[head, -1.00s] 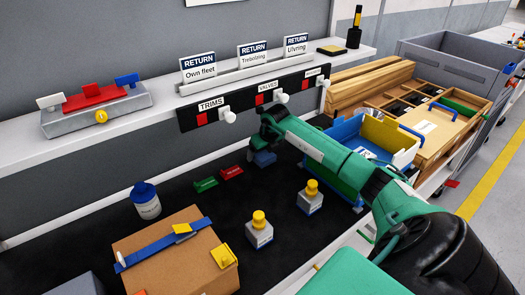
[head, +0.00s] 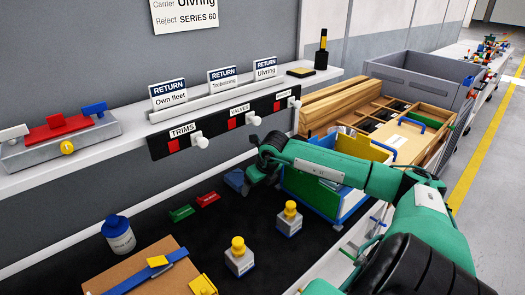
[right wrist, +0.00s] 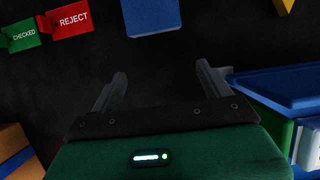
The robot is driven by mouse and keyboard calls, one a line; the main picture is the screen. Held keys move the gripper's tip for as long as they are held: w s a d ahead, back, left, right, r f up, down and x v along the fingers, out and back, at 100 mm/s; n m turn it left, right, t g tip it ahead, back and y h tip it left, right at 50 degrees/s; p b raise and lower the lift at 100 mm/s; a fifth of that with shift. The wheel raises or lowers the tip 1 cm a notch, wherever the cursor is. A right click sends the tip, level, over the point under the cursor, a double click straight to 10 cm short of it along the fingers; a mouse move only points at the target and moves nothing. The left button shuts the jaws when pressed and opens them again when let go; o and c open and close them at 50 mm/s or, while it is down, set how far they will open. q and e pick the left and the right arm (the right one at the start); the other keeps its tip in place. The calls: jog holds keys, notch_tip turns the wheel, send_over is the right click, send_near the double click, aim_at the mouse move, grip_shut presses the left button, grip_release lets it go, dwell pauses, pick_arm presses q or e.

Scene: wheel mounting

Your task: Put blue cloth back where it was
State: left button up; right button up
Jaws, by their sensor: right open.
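A blue thing with a flat top (head: 235,180), possibly the folded blue cloth, lies on the black mat (head: 190,240) by the back wall. In the right wrist view it (right wrist: 152,17) shows at the top, beyond my fingertips and cut by the frame edge. My right gripper (head: 254,172) is just right of it in the head view and partly hides it. In the right wrist view this gripper (right wrist: 162,70) is open, with nothing between its fingers, and apart from the blue thing. My left gripper is not in view.
A green CHECKED block (right wrist: 22,35) and a red REJECT block (right wrist: 70,20) lie left of the blue thing. A blue-rimmed bin (right wrist: 285,85) stands close on the right.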

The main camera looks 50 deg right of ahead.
jog(key=shift+s+a, duration=0.15)
jog(key=shift+s, duration=1.1)
